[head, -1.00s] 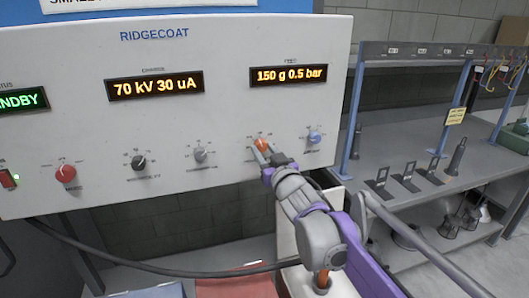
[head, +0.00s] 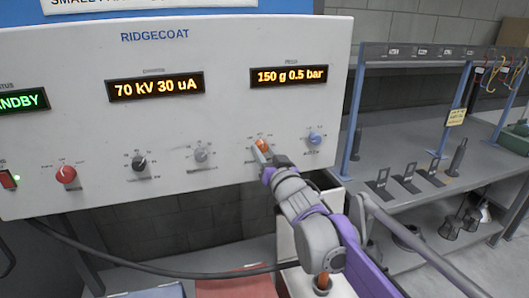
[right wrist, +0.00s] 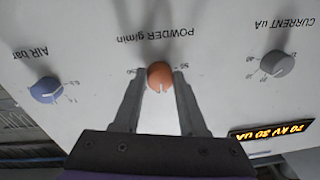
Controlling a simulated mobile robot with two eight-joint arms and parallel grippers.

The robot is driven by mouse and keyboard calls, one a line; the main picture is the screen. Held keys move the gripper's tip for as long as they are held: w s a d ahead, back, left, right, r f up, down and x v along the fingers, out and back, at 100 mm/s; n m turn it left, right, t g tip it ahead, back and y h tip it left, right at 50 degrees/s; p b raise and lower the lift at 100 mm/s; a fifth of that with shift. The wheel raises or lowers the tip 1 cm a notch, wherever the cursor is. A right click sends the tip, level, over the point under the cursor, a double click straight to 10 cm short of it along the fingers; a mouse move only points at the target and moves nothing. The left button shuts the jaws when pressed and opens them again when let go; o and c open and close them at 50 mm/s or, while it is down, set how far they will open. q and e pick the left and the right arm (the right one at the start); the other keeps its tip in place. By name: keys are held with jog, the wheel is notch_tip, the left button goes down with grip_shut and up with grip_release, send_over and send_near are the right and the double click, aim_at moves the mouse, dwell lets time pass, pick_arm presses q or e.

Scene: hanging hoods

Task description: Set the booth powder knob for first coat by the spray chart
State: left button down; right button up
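The orange powder knob (head: 262,145) sits on the white RIDGECOAT panel (head: 60,110). In the right wrist view, which is upside down, the powder knob (right wrist: 160,75) shows under its "POWDER g/min" label, with a pale pointer mark. My right gripper (head: 264,153) is at this knob; in the wrist view its fingertips (right wrist: 159,82) lie on either side of it with narrow gaps. The powder display (head: 289,76) reads 150 g 0.5 bar. No full spray chart shows; only the bottom of a sign (head: 150,4) is visible. My left gripper is out of view.
A blue air knob (head: 315,138) is right of the powder knob, and a grey current knob (head: 201,154) is left. Farther left are a black knob (head: 139,163) and a red knob (head: 66,174). The charging display (head: 155,87) reads 70 kV 30 uA. A grey bench (head: 400,150) stands right.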

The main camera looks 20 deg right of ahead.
jog(key=o, duration=0.4)
jog(key=shift+o, duration=0.2)
jog(key=s, duration=1)
jog(key=shift+s+d+f+b, duration=0.25)
jog(key=shift+s+d+b, duration=0.15)
jog(key=s+d+f+m+g+h+p, duration=0.1)
jog(key=s+d+f+g+h, duration=0.2)
jog(key=f, duration=0.4)
jog(key=s+f+g+p, duration=0.1)
jog(key=s+f+g, duration=0.2)
jog(key=s+f, duration=0.3)
jog(key=s+a+f+n+g+y+p, duration=0.1)
jog(key=s+f+g, duration=0.2)
jog(key=s+f, duration=0.5)
jog(key=s+a+f+n+g, duration=0.1)
jog(key=s+f+g, duration=0.3)
jog(key=s+f, duration=0.4)
jog(key=shift+a+f+y+p, duration=0.2)
jog(key=shift+a+y+p, duration=0.2)
jog(key=shift+a, duration=0.4)
